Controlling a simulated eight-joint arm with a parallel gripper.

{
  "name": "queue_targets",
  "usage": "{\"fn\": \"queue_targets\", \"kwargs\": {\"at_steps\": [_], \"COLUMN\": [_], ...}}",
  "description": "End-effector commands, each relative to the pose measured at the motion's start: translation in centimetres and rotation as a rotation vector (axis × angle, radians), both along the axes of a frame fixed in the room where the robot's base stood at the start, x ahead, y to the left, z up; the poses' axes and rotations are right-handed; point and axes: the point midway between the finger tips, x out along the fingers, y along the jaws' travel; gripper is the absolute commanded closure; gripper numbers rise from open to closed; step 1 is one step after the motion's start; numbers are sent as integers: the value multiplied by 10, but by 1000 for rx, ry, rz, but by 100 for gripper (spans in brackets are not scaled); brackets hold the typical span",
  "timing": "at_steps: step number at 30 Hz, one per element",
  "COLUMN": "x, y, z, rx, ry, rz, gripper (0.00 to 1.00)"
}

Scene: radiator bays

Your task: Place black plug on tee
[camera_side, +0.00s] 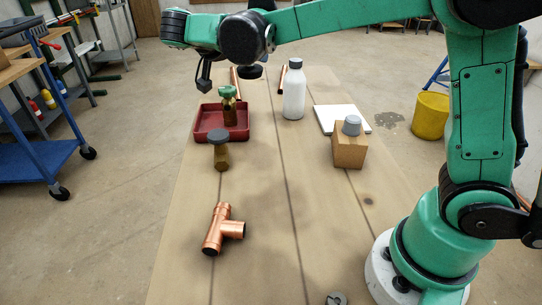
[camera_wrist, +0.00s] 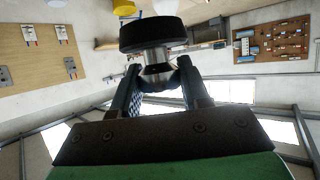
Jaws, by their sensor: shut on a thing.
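My gripper (camera_wrist: 159,80) is shut on the black plug (camera_wrist: 152,35) in the wrist view. Its two dark fingers are around the plug's silvery neck, and the wide black disc sticks out beyond the fingertips. In the side view, dark shapes hang under my arm's end, well above the table; I cannot tell there which is the plug. The copper tee (camera_side: 219,230) lies at the near left of the table in the side view, its branch toward the right. My gripper is far behind and above it, and nothing is on the tee.
A grey-topped brass piece (camera_side: 220,152) stands behind the tee. Behind it is a red tray (camera_side: 202,127) with a green-topped piece (camera_side: 228,106). A white bottle (camera_side: 294,95) and a wooden block (camera_side: 348,151) with a grey cap stand right. Table around the tee is clear.

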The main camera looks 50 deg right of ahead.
Motion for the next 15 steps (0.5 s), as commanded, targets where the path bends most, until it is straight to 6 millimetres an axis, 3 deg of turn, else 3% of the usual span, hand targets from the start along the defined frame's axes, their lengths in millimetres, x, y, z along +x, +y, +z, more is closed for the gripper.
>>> {"fn": "queue_targets", "kwargs": {"at_steps": [1, 6, 10, 15], "x": [-6, -33, -54, -69], "y": [29, 100, 134, 153], "z": [4, 14, 19, 19], "rx": [0, 0, -1, -2], "ry": [0, 1, 1, -1], "rz": [62, 220, 307, 360], "gripper": [100, 100, 100, 100]}}
